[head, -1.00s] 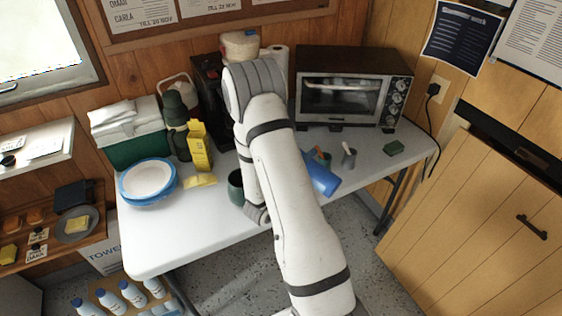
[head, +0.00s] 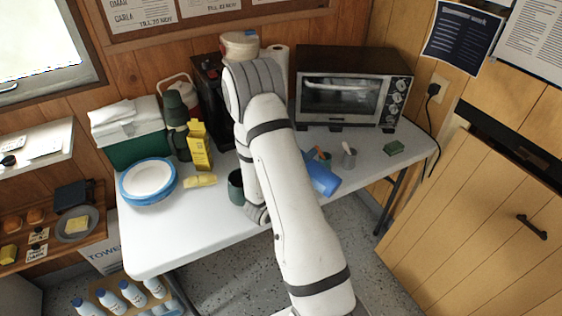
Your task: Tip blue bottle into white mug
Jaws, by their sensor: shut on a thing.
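The blue bottle (head: 322,179) shows just right of my arm, above the front part of the white table. It is tilted, and its left part is hidden behind my arm. My gripper's fingers are hidden behind my own arm, so their hold on the bottle cannot be seen. No white mug shows; the area behind my arm is hidden. A dark green mug (head: 236,188) stands on the table just left of my arm.
A cup with an orange-handled item (head: 320,157) and a grey cup (head: 349,158) stand behind the bottle, before the toaster oven (head: 340,95). Blue-rimmed plates (head: 148,181), a yellow carton (head: 199,148) and a yellow cloth (head: 200,181) are left. A green sponge (head: 393,148) lies right.

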